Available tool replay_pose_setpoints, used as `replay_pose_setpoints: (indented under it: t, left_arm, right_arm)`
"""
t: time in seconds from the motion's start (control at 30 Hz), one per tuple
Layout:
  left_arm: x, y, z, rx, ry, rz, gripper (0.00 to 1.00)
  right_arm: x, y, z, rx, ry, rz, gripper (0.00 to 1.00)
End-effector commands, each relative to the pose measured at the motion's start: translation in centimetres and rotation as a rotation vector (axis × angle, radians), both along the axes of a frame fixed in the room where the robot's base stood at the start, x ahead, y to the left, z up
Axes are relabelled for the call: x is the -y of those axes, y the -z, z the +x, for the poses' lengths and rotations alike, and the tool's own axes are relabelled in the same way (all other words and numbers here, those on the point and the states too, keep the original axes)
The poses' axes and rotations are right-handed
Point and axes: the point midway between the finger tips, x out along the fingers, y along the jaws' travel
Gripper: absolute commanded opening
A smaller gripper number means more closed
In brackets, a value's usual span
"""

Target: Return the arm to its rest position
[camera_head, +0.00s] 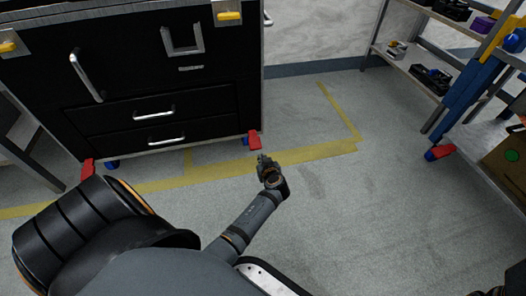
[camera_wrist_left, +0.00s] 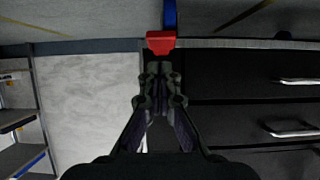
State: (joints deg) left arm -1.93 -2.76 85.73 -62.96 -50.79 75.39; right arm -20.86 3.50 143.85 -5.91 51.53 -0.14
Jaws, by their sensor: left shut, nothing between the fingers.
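My left arm (camera_head: 250,220) reaches forward over the floor from the lower left in the head view. My left gripper (camera_head: 262,159) is at its end, near the front right corner of the black cabinet. In the left wrist view the left gripper (camera_wrist_left: 159,70) has its fingertips together, with nothing held between them.
A shelf rack (camera_head: 460,95) with items stands at the right. Yellow tape (camera_head: 315,153) marks the grey floor (camera_head: 370,215), which is clear between them.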

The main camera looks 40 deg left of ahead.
Motion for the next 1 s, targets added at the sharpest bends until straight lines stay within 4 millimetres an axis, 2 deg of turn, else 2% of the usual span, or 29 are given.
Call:
replay_pose_setpoints:
  t: [0.2, 0.67, 0.73, 0.77, 0.87, 0.93, 1.0]
  left_arm:
    - [0.7, 0.0, -0.6, 0.001, 0.0, 0.0, 0.0]
    - [0.7, 0.0, -0.6, 0.001, 0.001, 0.0, 0.0]
    - [0.9, -0.9, -0.6, 0.0, 0.027, -0.007, 0.0]
    - [1.2, -1.8, -0.6, -0.001, 0.055, -0.014, 0.0]
    - [3.4, -7.5, -0.3, 0.023, 0.249, -0.043, 0.0]
    - [5.6, -12.9, -0.3, 0.082, 0.42, -0.035, 0.0]
    - [7.8, -18.6, -0.6, 0.163, 0.567, -0.004, 0.0]
  right_arm:
    - [0.1, -0.3, 0.0, 0.0, -0.001, 0.003, 0.0]
    - [0.1, -0.4, 0.0, 0.0, -0.001, 0.003, 0.0]
    - [0.2, -0.9, 0.6, -0.026, 0.0, 0.008, 0.0]
    - [0.3, -1.3, 1.2, -0.058, 0.002, 0.012, 0.0]
    - [0.8, -2.7, 5.2, -0.259, 0.008, 0.034, 0.0]
    - [1.3, -2.5, 8.4, -0.435, 0.012, 0.053, 0.0]
    - [1.6, -1.3, 11.0, -0.6, 0.014, 0.068, 0.0]
